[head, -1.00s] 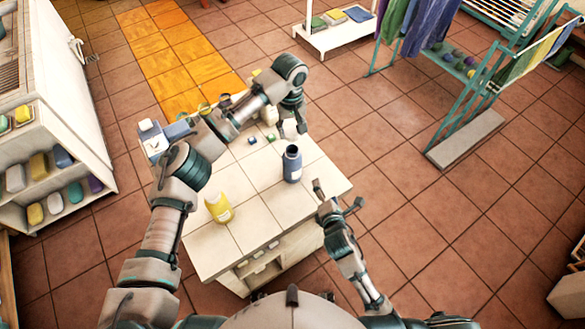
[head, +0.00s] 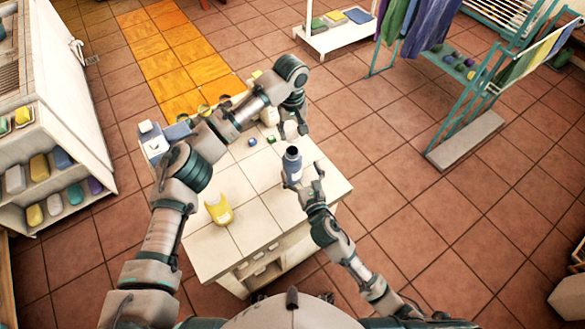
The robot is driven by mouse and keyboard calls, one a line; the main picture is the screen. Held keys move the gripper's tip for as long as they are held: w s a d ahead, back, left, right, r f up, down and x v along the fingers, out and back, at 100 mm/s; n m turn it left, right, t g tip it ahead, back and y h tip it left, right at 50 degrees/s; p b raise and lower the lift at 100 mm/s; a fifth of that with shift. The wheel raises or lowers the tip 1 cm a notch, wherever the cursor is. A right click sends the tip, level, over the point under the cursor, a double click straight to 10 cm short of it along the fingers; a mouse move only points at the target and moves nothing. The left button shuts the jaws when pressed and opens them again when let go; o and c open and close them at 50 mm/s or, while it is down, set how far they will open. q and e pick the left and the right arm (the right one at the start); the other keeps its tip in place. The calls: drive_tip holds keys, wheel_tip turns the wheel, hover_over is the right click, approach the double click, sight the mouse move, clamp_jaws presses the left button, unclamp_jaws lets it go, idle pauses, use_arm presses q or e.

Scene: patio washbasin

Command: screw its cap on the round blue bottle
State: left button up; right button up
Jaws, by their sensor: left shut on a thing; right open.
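The round blue bottle (head: 292,164) stands upright near the right side of the tiled counter, its dark top upward. My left gripper (head: 291,131) is just above and behind the bottle, pointing down. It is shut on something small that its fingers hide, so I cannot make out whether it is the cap. My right gripper (head: 304,174) is open at the bottle's lower right side, its fingers reaching to the bottle; I cannot tell whether they touch it. A small blue cap-like piece (head: 252,142) and a small green one (head: 271,138) lie on the counter to the left.
The counter (head: 240,240) is bare between the two bottles. Other containers, including a blue one (head: 178,131), stand at its back left, partly behind my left arm. A drying rack (head: 470,70) stands far off right.

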wheel_tip(320, 180, down, 7)
drive_tip(key=shift+f, duration=0.1)
drive_tip(key=x, duration=0.6)
drive_tip(key=shift+w+a+f, duration=0.15)
drive_tip(key=shift+f, duration=0.2)
drive_tip(key=shift+w+a, duration=0.15)
drive_tip(key=shift+w, duration=0.35)
drive_tip(key=shift+c, duration=0.2)
drive_tip(key=c, duration=1.7)
use_arm(q)
hover_over(292, 147)
drive_tip(key=s, duration=0.2)
drive_tip(key=shift+w+f, duration=0.15)
drive_tip(key=shift+f, duration=1.05)
drive_tip(key=shift+w+f, duration=0.1)
drive_tip(key=shift+f, duration=1.1)
use_arm(e)
drive_tip(key=shift+c, duration=0.2)
use_arm(q)
drive_tip(key=shift+f, duration=0.1)
drive_tip(key=shift+f, duration=0.75)
drive_tip(key=shift+f, duration=0.6)
